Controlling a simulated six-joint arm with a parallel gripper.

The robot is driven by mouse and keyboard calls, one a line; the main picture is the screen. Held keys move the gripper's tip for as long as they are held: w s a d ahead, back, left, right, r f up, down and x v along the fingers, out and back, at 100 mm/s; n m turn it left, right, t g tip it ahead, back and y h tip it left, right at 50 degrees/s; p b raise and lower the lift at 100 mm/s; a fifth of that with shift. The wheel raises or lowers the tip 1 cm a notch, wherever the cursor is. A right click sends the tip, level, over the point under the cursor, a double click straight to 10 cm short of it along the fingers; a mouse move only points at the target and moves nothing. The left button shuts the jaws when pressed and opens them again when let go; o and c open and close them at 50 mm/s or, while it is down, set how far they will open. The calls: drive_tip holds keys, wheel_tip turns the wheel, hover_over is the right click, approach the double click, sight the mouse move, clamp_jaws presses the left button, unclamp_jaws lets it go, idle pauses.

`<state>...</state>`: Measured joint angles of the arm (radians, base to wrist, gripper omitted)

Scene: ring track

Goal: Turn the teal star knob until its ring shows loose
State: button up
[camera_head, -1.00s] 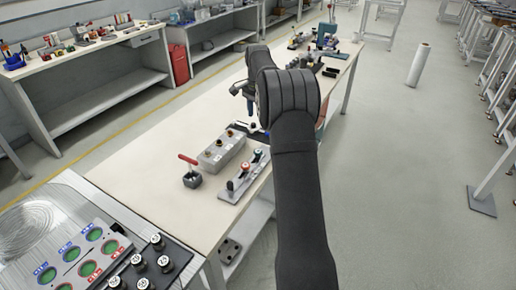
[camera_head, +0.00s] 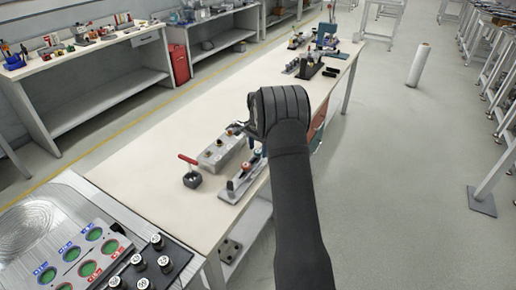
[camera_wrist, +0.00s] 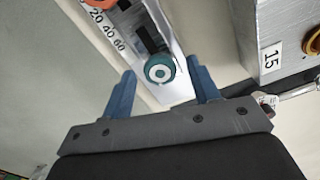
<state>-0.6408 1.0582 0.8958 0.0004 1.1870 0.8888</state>
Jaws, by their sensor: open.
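The teal star knob (camera_wrist: 160,70) is round with a pale ring and a dark centre. It sits at the near end of a grey metal rail (camera_wrist: 176,92) in the wrist view. I cannot read a tight or loose mark on its ring. My gripper (camera_wrist: 160,67) is open, with one blue finger on each side of the knob and a visible gap on both sides. In the head view my arm covers most of the gripper and the far end of the rail fixture (camera_head: 236,188), so the teal knob cannot be made out there.
In the head view a red-handled lever (camera_head: 191,175) stands left of the fixture. The bench (camera_head: 140,185) is clear further left.

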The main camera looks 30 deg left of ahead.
drive_tip(key=c, duration=1)
drive_tip(key=shift+o, duration=0.2)
drive_tip(key=shift+n, duration=0.4)
drive_tip(key=n, duration=0.5)
drive_tip(key=shift+n, duration=0.3)
drive_tip(key=n, duration=0.4)
drive_tip(key=shift+d+f+n, duration=0.1)
drive_tip(key=shift+f+n, duration=0.05)
drive_tip(key=shift+n, duration=0.75)
drive_tip(key=shift+s, duration=0.1)
